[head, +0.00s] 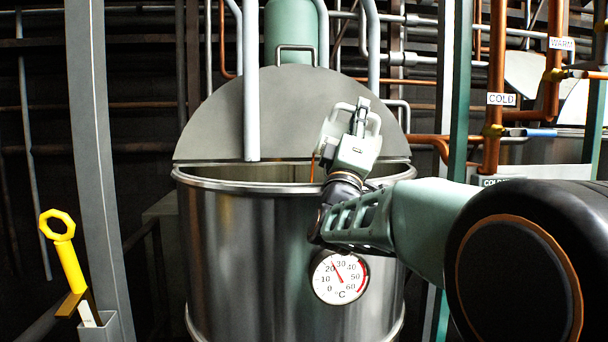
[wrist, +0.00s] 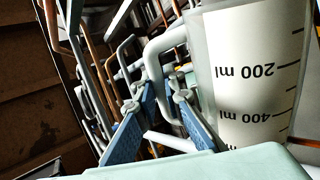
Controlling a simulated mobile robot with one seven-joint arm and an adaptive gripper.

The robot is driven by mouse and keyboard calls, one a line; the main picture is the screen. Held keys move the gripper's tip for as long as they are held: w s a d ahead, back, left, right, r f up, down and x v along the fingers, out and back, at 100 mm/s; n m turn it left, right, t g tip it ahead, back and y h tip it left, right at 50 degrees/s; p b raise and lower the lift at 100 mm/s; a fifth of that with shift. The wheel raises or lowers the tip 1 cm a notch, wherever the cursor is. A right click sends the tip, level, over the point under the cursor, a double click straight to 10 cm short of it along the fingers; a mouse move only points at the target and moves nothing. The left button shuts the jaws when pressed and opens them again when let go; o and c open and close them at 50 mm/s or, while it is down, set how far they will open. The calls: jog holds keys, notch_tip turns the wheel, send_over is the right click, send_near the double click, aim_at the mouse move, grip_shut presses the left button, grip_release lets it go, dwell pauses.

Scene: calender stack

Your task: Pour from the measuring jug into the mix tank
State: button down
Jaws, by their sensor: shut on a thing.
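The steel mix tank (head: 285,245) stands in the middle of the head view, its front half open and a grey half lid at the back. My gripper (head: 361,112) is above the right part of the tank's opening. It is shut on the handle of the measuring jug (head: 328,133), which is tilted with its mouth toward the left. A thin brown stream falls from the jug into the tank opening. In the wrist view the jug (wrist: 250,75) shows 200 ml and 400 ml marks upside down. My gripper's blue fingers (wrist: 165,100) are at its grey handle. The liquid level inside the tank is hidden.
A dial thermometer (head: 340,277) is on the tank's front. A grey post (head: 92,150) and a holder with a yellow tool (head: 64,250) stand left. Copper pipes with a COLD label (head: 501,99) stand right. A vertical pipe (head: 251,90) passes in front of the lid.

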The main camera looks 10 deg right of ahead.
aim_at(379, 125)
jog(key=shift+w+a+r+n+t+y+b, duration=0.1)
jog(key=shift+a+r+n+t+y+b, duration=0.2)
jog(key=shift+a+n+t+y, duration=0.35)
jog(key=shift+w+a+r+n+t+y+b, duration=0.1)
jog(key=shift+a+r+n+t+y+b, duration=0.25)
jog(key=shift+n, duration=0.6)
dwell(0.9)
